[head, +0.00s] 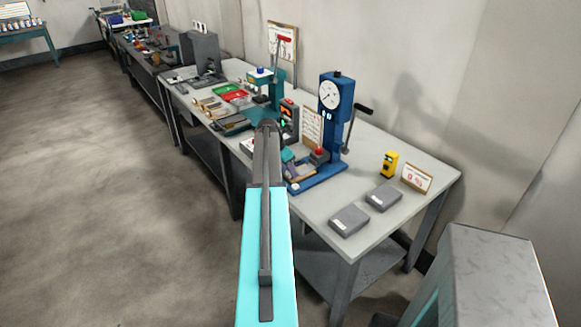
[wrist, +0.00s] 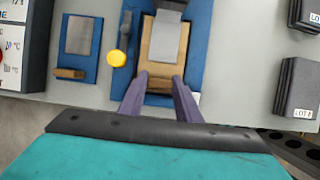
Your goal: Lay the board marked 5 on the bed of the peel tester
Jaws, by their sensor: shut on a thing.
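The blue peel tester (head: 330,120) stands on the bench with a round dial and a side crank. A tan board (wrist: 160,42) with a grey strip on it lies over the tester's blue bed (wrist: 197,45) in the wrist view. My gripper (wrist: 160,82) is shut on the brown block at the board's near end, with a purple finger on each side. I cannot tell whether the board rests on the bed or hangs just above it. No number on it is readable. In the head view my arm hides most of the gripper and board.
Two dark grey blocks, one of them (head: 348,220) nearer the front edge, lie on the right of the bench. A yellow device (head: 389,163) stands behind them.

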